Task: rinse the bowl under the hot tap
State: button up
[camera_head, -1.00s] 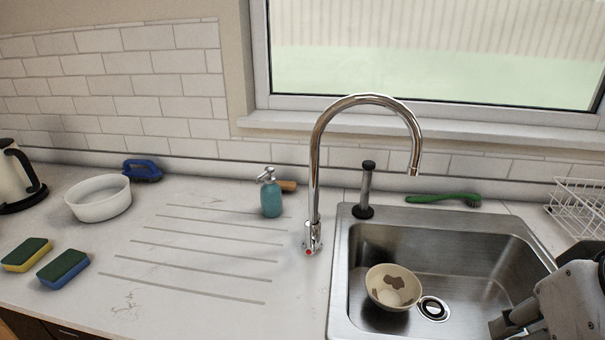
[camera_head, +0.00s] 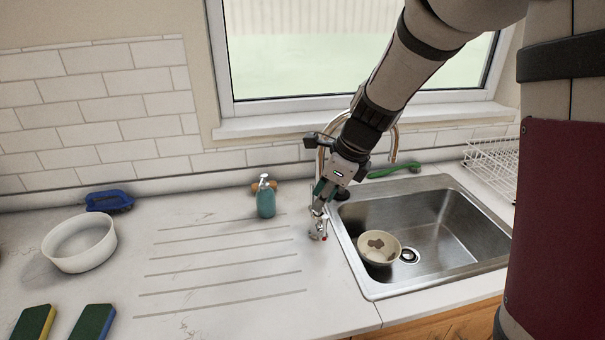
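The bowl (camera_head: 379,247) is cream with brown stains. It sits in the left part of the steel sink (camera_head: 450,222), beside the drain. The chrome tap (camera_head: 394,145) stands at the sink's left rear corner, and its column is mostly hidden behind my arm. Its base (camera_head: 318,232) carries a red mark. My gripper (camera_head: 318,211) points down at the lower part of the tap, just above the base. It is too small and overlapped to tell whether it touches the tap or whether its fingers are open. No water is seen running.
A teal soap bottle (camera_head: 265,199) stands left of the tap. A green brush (camera_head: 395,169) lies behind the sink, and a wire rack (camera_head: 492,163) stands at its right. A white basin (camera_head: 80,243), a blue brush (camera_head: 109,200) and sponges (camera_head: 92,322) are at left. The ribbed drainboard is clear.

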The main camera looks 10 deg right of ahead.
aim_at(326, 222)
jog(key=shift+w+d+f+m+h+p, duration=0.25)
jog(key=shift+w+d+f+m+h, duration=0.3)
jog(key=shift+w+f+m, duration=1.05)
jog(key=shift+w+d+f+m+h+p, duration=0.2)
jog(key=shift+w+d+f+m+h, duration=0.35)
jog(key=shift+f+m, duration=2)
jog(key=shift+w+d+f+m+h+p, duration=0.25)
jog(key=shift+w+d+f+m+h, duration=0.25)
jog(key=shift+w+f+m, duration=1.45)
jog(key=shift+s+d+f+n, duration=0.15)
jog(key=shift+s+f, duration=0.15)
jog(key=shift+s, duration=0.15)
jog(key=shift+s+a+f+n, duration=0.15)
jog(key=shift+s+f, duration=0.1)
jog(key=shift+s, duration=0.15)
jog(key=shift+d, duration=0.15)
jog(key=shift+d+f+b, duration=0.2)
jog(key=shift+d+f, duration=0.1)
jog(key=shift+d, duration=0.4)
jog(key=shift+d+f+b, duration=0.25)
jog(key=shift+d+f, duration=0.1)
jog(key=shift+d, duration=0.3)
jog(key=shift+d+f+b, duration=0.2)
jog(key=shift+d+f, duration=0.1)
jog(key=shift+d, duration=0.4)
